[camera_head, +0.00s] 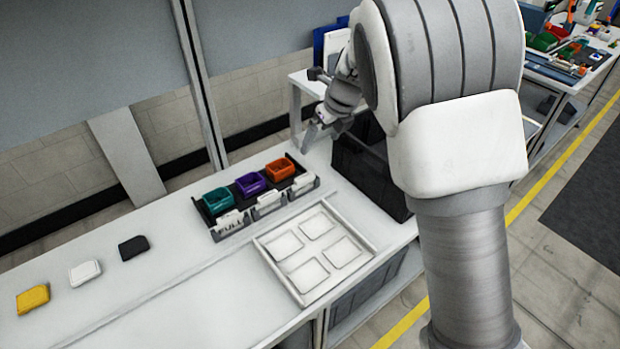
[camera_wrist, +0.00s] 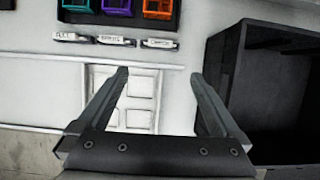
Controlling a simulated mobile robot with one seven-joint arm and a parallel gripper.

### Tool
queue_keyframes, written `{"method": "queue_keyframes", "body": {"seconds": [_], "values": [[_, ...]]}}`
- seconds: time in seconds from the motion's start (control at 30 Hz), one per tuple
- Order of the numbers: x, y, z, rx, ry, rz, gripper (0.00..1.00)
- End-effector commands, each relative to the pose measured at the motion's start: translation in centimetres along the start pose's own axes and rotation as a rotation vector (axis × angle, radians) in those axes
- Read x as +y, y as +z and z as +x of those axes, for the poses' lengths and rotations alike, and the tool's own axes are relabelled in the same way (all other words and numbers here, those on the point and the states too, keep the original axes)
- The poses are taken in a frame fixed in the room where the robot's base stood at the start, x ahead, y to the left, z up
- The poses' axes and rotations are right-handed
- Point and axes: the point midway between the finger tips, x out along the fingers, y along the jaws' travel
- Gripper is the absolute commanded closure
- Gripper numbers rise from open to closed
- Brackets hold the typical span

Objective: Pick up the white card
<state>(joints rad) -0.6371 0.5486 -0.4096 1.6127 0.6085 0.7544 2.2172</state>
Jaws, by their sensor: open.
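The white card (camera_head: 85,272) lies flat on the light workbench (camera_head: 190,310) at the left in the head view, between a yellow piece (camera_head: 33,299) and a black piece (camera_head: 133,247). It does not show in the wrist view. My gripper (camera_wrist: 160,74) is open, with nothing between its fingers, above the bench in the wrist view. In the head view my gripper (camera_head: 316,132) is at the far end of the bench, well away from the white card and beyond the bins.
A black rack (camera_head: 222,231) holds teal (camera_head: 217,201), purple (camera_head: 250,184) and orange (camera_head: 280,169) bins, with white label plates in front. A white tray with square recesses (camera_head: 266,250) and a black crate (camera_head: 368,178) stand nearby. Bench around the white card is clear.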

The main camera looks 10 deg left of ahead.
Motion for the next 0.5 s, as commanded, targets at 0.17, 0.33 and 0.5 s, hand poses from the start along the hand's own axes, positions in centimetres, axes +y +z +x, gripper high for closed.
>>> {"method": "queue_keyframes", "body": {"seconds": [0.17, 0.33, 0.5], "values": [[0.0, -0.1, 2.0, 0.005, 0.001, 0.006, 0.00], [0.0, -0.1, 5.7, 0.005, 0.000, 0.006, 0.00], [0.0, -0.1, 9.3, 0.005, 0.001, 0.005, 0.00]]}}
